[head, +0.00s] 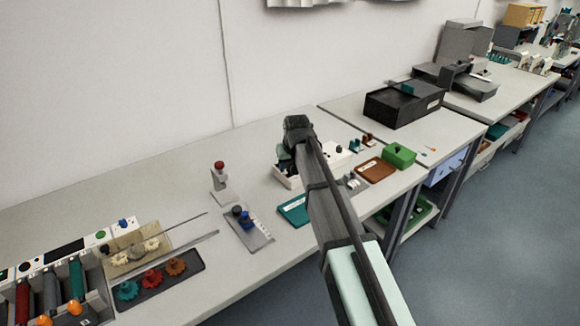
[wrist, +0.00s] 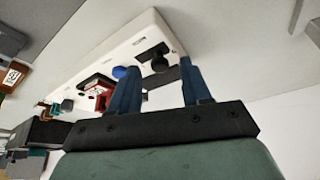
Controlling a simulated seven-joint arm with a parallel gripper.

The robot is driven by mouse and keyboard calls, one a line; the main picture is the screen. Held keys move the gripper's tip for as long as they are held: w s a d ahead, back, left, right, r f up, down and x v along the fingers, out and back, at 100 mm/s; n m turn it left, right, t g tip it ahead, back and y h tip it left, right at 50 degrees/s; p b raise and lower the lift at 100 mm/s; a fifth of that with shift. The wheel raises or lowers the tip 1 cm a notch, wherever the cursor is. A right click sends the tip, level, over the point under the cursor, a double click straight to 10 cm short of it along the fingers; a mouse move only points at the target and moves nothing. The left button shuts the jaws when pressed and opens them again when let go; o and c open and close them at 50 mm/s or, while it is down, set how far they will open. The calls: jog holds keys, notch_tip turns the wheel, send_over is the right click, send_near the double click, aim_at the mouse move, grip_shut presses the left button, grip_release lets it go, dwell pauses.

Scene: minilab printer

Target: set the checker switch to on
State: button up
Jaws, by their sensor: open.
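The checker appears to be the long white box (wrist: 100,62) in the wrist view, with small labels, a black knob (wrist: 154,57), a blue round part (wrist: 119,72) and a red block (wrist: 104,100). I cannot tell which part is the switch or how it is set. My gripper (wrist: 160,68) is open, its two blue fingers spread apart near the black knob; contact cannot be told. In the head view the white box (head: 337,160) sits on the bench, largely hidden behind my arm, with my gripper (head: 284,158) over its left part.
A teal tray (head: 294,211), a brown tray (head: 370,171) and a green box (head: 399,156) lie right of or in front of the white box. A red-topped stand (head: 220,180) and a grey plate with blue knobs (head: 248,232) are to the left. A black box (head: 402,103) stands beyond.

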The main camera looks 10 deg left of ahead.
jog(key=shift+w+a+f, duration=0.1)
jog(key=shift+w+f, duration=0.05)
jog(key=shift+f, duration=0.25)
jog(key=shift+c, duration=0.4)
grip_shut()
